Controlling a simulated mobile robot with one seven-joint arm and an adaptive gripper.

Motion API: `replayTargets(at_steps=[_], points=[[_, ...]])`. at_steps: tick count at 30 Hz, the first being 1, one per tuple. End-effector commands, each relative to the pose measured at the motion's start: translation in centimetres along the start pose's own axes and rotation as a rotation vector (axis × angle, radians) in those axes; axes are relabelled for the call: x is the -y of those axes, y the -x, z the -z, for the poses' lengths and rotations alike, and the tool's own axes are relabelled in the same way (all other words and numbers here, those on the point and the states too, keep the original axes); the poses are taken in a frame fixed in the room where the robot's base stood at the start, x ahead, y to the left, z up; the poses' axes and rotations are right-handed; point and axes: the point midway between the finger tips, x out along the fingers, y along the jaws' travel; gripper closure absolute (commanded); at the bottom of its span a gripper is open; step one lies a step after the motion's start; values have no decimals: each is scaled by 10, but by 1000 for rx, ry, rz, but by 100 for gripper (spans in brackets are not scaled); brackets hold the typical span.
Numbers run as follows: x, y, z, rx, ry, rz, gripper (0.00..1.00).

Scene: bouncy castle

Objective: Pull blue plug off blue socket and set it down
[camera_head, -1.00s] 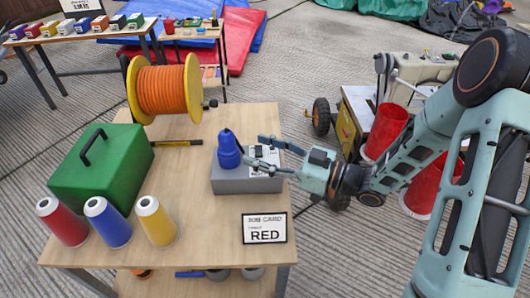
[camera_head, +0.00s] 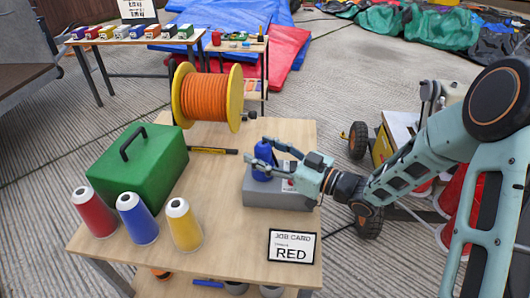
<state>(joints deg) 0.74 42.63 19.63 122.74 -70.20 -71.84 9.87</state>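The blue plug (camera_head: 262,163) stands upright on top of a grey box (camera_head: 277,198) near the right side of the wooden table. The blue socket is hidden under the plug. My gripper (camera_head: 268,154) reaches in from the right, with its fingers around the upper part of the plug. The fingers look apart on either side of it; I cannot tell whether they touch it.
A job card (camera_head: 292,247) reading RED stands at the front right. Bare tabletop lies left of the grey box.

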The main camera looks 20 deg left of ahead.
Motion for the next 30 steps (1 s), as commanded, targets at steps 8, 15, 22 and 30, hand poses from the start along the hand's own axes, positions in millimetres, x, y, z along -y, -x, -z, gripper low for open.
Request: replayTargets(at_steps=[8,15,22,30], points=[[0,0,0,0,0,0,79],[0,0,0,-1,0,0,98],[0,0,5,-1,0,0,98],[0,0,14,-1,0,0,98]])
